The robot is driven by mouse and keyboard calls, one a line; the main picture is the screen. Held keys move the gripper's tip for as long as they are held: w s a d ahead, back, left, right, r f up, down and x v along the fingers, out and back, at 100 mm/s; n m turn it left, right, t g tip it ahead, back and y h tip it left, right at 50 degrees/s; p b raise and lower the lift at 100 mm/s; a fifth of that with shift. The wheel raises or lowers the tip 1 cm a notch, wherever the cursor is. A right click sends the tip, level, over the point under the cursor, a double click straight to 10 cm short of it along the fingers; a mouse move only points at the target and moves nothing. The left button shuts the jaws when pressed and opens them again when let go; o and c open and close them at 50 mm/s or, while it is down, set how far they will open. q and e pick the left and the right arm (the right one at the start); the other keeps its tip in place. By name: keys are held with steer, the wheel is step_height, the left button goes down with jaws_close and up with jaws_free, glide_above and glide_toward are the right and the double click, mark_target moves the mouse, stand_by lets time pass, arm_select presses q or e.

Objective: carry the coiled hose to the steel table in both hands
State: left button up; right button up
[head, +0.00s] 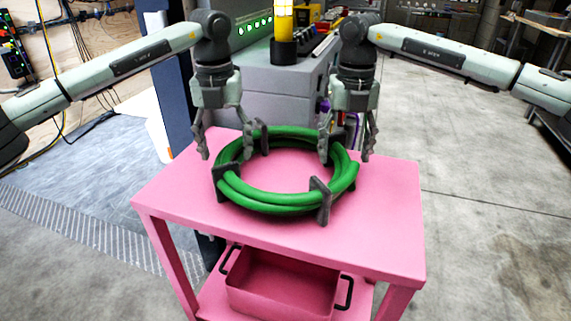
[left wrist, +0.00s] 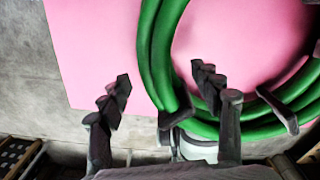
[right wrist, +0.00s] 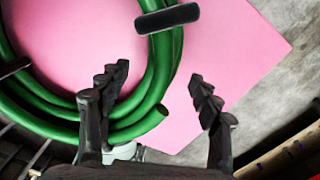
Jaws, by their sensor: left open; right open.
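The coiled green hose (head: 272,202), bound by several dark clips, lies on the pink cart's top (head: 385,215). My left gripper (head: 226,155) is open above the coil's left side, pointing down. In the left wrist view the hose (left wrist: 152,45) passes between its open fingers (left wrist: 165,85). My right gripper (head: 345,157) is open at the coil's right side. In the right wrist view the hose (right wrist: 165,62) shows between and beside its fingers (right wrist: 160,80), nearer the left finger. Neither gripper is shut on the hose. I cannot clearly identify the steel table.
A pink bin (head: 285,285) with dark handles sits on the cart's lower shelf. A grey cabinet (head: 285,85) with a yellow-and-black lamp (head: 284,35) stands close behind the cart. A workbench (head: 540,20) is at the far right. The floor (head: 480,160) on the right is open.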

arm_select(q)
steer(key=shift+f, duration=1.85)
arm_select(e)
steer(key=shift+f, duration=1.85)
arm_select(q)
steer(key=shift+c, duration=0.4)
arm_select(e)
steer(key=shift+c, duration=0.4)
arm_select(q)
jaws_close()
arm_select(e)
jaws_close()
arm_select(q)
steer(key=shift+r, duration=0.1)
arm_select(e)
steer(key=shift+r, duration=0.1)
